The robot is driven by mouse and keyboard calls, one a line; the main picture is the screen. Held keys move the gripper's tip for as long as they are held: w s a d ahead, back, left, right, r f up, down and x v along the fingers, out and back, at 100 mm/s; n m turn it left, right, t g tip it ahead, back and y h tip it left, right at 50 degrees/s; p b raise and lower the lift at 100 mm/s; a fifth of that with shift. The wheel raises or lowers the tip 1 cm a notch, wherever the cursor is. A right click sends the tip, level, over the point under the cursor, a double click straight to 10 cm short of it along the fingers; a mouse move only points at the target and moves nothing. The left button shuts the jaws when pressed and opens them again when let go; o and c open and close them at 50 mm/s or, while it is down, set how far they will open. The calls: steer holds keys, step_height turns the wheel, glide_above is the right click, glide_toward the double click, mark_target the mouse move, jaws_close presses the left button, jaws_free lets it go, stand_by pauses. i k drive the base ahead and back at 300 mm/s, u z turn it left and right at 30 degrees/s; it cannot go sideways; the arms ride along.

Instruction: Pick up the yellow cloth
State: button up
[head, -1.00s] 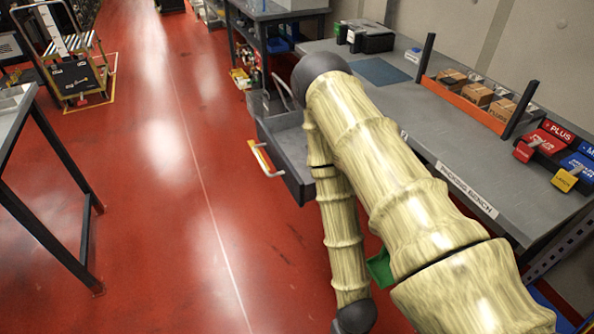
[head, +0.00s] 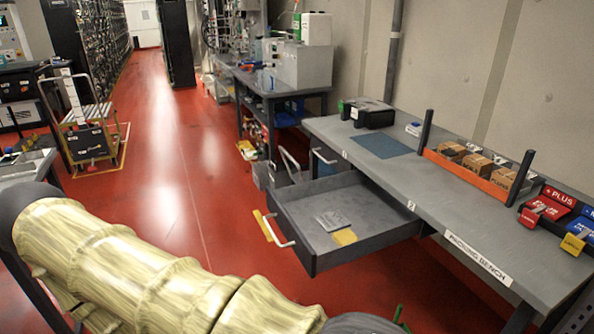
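The bench drawer (head: 300,262) stands pulled out, open at the top. A small flat yellow piece (head: 344,237) lies on its floor, beside a flat grey piece (head: 333,220). A yellow strip (head: 263,226) shows at the drawer's front, next to the pale handle (head: 279,231). I cannot tell for sure which of the two yellow things is the cloth. My arm crosses the lower left of the head view, in front of the drawer. My gripper is not in view.
The packing bench (head: 385,178) carries a blue mat (head: 381,146), an orange rack of cartons (head: 468,175) and red and blue tools at right. A trolley (head: 86,130) stands at left. The red floor left of the drawer is open.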

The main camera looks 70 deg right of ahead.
mark_target(345, 236)
steer(key=u, duration=0.1)
steer(key=i, duration=0.9)
steer(key=z, duration=1.55)
